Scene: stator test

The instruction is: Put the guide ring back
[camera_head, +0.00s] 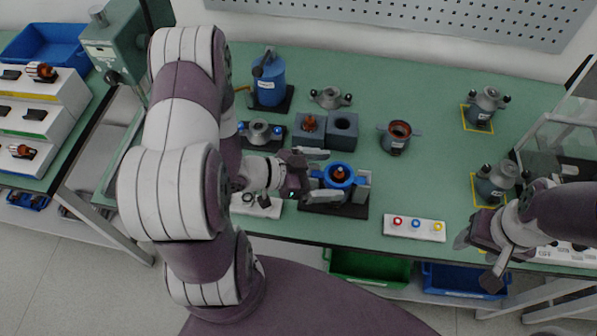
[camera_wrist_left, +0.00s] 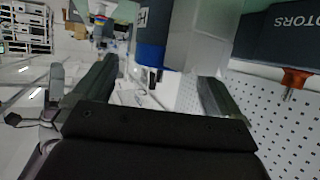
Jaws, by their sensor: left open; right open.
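A blue ring, which looks like the guide ring (camera_head: 338,176), sits on a dark fixture (camera_head: 345,208) near the front of the bench, with a copper-brown part showing in its middle. My left gripper (camera_head: 326,186) is open at the left side of it, one finger behind and one in front. In the left wrist view, a blue part (camera_wrist_left: 151,55) and a grey part show between and beyond my open left fingers (camera_wrist_left: 155,90); contact cannot be told. My right gripper (camera_head: 478,261) is open and empty at the front right edge of the bench.
Behind are a grey block with a round hole (camera_head: 343,130), a blue canister (camera_head: 269,80) and a housing with copper inside (camera_head: 398,135). A button panel (camera_head: 414,229) lies to the right. Green (camera_head: 368,267) and blue bins hang below the edge. The bench centre-right is clear.

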